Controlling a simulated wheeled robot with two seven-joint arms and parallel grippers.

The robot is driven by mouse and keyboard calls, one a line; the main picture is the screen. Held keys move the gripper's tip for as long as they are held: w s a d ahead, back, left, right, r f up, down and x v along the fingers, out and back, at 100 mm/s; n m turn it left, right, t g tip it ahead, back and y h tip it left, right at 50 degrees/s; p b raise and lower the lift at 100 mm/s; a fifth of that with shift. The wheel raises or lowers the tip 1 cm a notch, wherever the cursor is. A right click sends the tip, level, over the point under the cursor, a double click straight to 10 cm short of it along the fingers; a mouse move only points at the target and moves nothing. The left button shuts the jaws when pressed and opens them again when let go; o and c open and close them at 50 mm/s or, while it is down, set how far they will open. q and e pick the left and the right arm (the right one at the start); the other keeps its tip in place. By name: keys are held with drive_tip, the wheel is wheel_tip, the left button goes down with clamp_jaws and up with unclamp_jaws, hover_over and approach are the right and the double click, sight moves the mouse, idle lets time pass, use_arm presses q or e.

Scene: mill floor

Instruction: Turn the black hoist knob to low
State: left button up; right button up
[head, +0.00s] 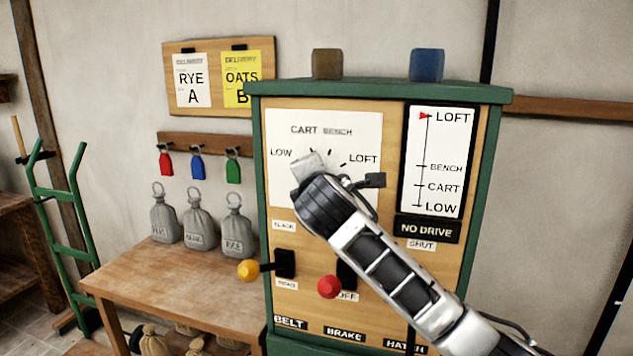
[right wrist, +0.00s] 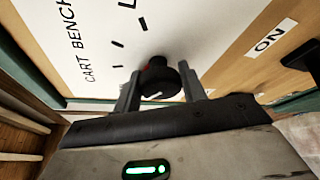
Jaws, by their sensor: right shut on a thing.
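The black hoist knob (right wrist: 158,80) sits on a white dial plate, between the two fingers of my right gripper (right wrist: 158,88). The gripper is shut on it. A white line shows on the knob's side and a bit of red at its base; which mark it points to is unclear. In the head view my right gripper (head: 308,170) covers the knob. The dial plate (head: 290,117) reads LOW, CART, BENCH and LOFT. The white scale (head: 440,150) to its right has a red pointer at LOFT. My left gripper is not in view.
Below the dial are a yellow-knobbed lever (head: 249,270) and a red-knobbed lever (head: 329,287). A NO DRIVE sign (head: 427,229) is under the scale. Grey sacks (head: 200,228) stand on a wooden table (head: 180,285) to the left. A green hand truck (head: 62,200) leans at far left.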

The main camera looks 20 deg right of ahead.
drive_tip(key=shift+f, duration=0.1)
idle(0.5)
drive_tip(key=o, duration=1)
drive_tip(key=shift+c, duration=0.2)
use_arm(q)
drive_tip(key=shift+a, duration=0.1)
use_arm(e)
drive_tip(key=shift+s+a, duration=0.1)
drive_tip(key=shift+s, duration=0.3)
use_arm(q)
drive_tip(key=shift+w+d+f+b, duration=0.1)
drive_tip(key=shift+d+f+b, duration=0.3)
drive_tip(key=shift+b, duration=0.7)
use_arm(e)
drive_tip(key=v, duration=1.5)
drive_tip(key=shift+r, duration=0.35)
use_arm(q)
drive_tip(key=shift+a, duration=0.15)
use_arm(e)
drive_tip(key=shift+a, duration=0.15)
